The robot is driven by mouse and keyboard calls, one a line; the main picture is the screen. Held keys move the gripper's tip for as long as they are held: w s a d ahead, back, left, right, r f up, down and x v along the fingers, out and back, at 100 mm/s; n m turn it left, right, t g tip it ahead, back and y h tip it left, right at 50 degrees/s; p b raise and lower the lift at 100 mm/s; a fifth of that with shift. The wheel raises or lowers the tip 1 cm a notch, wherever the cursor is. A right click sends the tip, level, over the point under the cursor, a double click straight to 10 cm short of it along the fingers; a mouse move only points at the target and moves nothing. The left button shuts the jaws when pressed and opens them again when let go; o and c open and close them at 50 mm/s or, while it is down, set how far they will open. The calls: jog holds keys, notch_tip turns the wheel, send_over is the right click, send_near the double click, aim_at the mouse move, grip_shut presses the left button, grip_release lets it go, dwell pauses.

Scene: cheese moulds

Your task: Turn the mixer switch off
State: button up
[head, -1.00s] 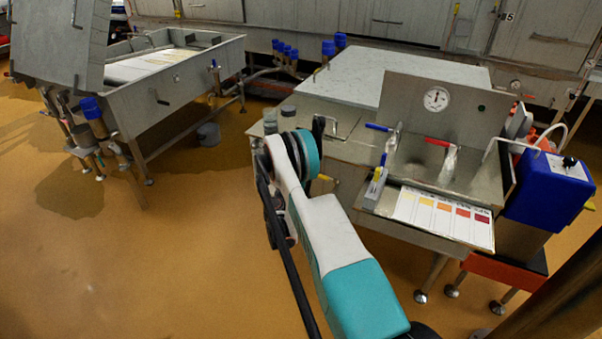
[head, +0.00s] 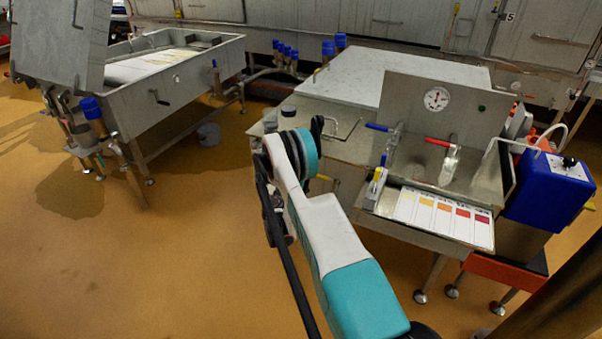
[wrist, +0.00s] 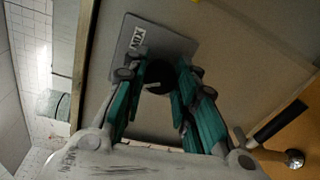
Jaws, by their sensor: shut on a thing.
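The mixer switch is a round black knob (wrist: 160,74) on a square grey plate (wrist: 158,38) lettered "MIX" in the wrist view. A pale mark shows on the knob's lower left side. My gripper (wrist: 158,80) has its teal fingers on the left and right of the knob and is shut on it. The plate sits on a flat beige-grey panel (wrist: 226,52). In the head view my arm hides the switch and the gripper cannot be made out.
A steel bench (head: 345,149) with a gauge panel (head: 455,116) stands beyond my arm. A colour chart (head: 440,214) lies on its right part, next to a blue box (head: 548,187). A steel vat (head: 185,92) stands at the left. Open floor (head: 110,260) lies left of my arm.

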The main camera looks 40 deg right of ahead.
jog(key=o, duration=1.1)
jog(key=shift+w+a, duration=0.1)
